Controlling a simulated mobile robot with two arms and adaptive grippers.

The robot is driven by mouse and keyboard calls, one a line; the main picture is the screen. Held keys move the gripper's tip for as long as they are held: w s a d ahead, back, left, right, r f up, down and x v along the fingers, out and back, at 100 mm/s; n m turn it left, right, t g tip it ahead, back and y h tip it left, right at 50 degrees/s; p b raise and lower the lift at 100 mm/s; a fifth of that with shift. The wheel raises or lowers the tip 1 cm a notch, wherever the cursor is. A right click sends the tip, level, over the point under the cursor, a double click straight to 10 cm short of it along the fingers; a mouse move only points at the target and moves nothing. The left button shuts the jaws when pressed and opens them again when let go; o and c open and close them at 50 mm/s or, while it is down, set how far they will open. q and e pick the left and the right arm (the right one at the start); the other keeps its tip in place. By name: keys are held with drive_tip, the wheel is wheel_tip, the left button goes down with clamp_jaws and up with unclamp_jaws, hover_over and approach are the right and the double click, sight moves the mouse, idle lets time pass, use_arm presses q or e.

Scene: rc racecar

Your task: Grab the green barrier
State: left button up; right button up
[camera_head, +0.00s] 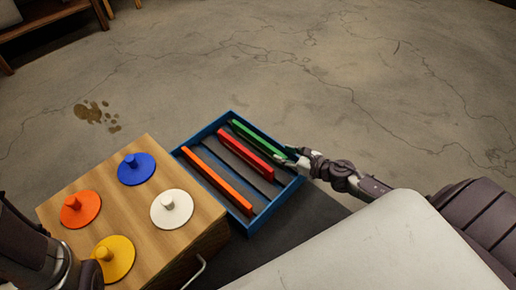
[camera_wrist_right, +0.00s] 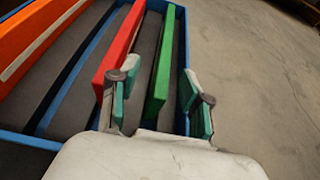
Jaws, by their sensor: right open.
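The green barrier (camera_head: 257,138) is a long thin bar in the right part of a blue-rimmed tray (camera_head: 230,220). It also shows in the right wrist view (camera_wrist_right: 160,80), running away from me between the two finger pads. My right gripper (camera_head: 283,157) is at the near end of the green barrier in the head view. In the right wrist view my right gripper (camera_wrist_right: 161,88) is open, one finger on each side of the bar, with gaps visible. The left finger is close to the red bar (camera_wrist_right: 120,50). My left gripper is not in view, only a dark part of my left arm.
The red bar (camera_head: 245,151) and an orange bar (camera_head: 218,181) lie left of the green one in the tray. A wooden box (camera_head: 135,207) with orange, blue, white and yellow knobbed discs stands to the left.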

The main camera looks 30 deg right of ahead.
sight(267, 144)
drive_tip(key=x, duration=0.3)
drive_tip(key=shift+w+f+b, duration=0.15)
drive_tip(key=shift+w+b, duration=0.15)
drive_tip(key=shift+b, duration=0.1)
drive_tip(key=b+x, duration=0.1)
drive_tip(key=x, duration=0.2)
drive_tip(key=b+x, duration=0.1)
drive_tip(key=shift+w+d+b, duration=0.25)
drive_tip(key=shift+w+b, duration=0.05)
drive_tip(key=shift+w, duration=0.1)
drive_tip(key=shift+w+a, duration=0.2)
drive_tip(key=shift+w, duration=0.25)
clamp_jaws()
